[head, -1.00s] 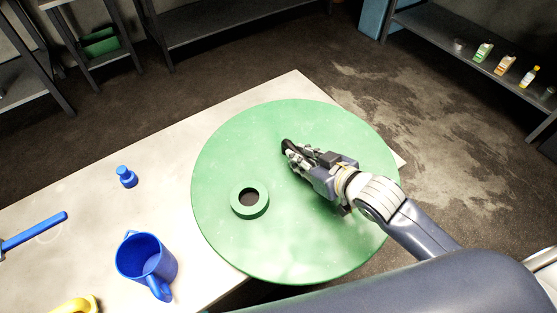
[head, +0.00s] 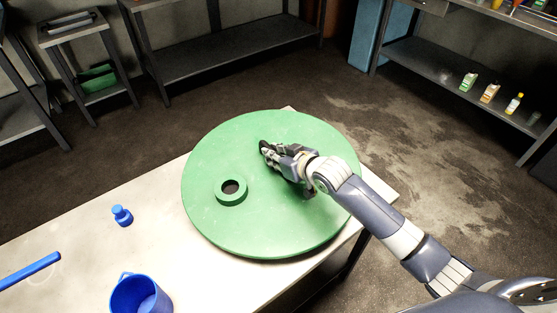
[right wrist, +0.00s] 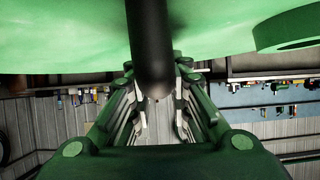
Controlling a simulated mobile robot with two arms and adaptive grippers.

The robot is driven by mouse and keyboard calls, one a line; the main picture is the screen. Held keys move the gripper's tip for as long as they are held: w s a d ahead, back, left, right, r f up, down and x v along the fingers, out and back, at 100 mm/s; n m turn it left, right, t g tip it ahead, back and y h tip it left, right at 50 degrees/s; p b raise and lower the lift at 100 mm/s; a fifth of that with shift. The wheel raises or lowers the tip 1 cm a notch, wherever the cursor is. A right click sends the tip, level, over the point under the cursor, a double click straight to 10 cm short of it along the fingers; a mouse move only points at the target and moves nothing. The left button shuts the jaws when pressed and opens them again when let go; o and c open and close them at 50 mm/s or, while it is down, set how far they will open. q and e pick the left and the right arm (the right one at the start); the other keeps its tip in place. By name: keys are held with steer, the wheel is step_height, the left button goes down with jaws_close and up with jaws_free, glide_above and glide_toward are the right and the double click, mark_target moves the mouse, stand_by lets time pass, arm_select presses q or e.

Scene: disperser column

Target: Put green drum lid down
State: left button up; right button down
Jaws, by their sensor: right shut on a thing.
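The green drum lid (head: 300,225) is a large flat disc with a raised ring around a dark hole (head: 231,188). It lies over the table's far right end, roughly level; I cannot tell whether it touches the tabletop. My right gripper (head: 268,154) is shut on the lid's black handle (head: 263,146). In the right wrist view the black handle (right wrist: 150,45) runs between the fingers (right wrist: 157,105), with the lid's green surface (right wrist: 70,30) above. My left gripper is not in view.
Metal shelving (head: 230,55) stands behind, and a shelf with small bottles (head: 450,85) at right. Dark floor lies between.

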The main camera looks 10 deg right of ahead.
steer(key=shift+f, duration=1.5)
steer(key=c, duration=1.8)
jaws_free()
steer(key=shift+s+f, duration=0.1)
steer(key=shift+f, duration=0.2)
steer(key=o, duration=0.3)
steer(key=shift+r, duration=0.1)
step_height(320, 180, up, 6)
glide_above(299, 191)
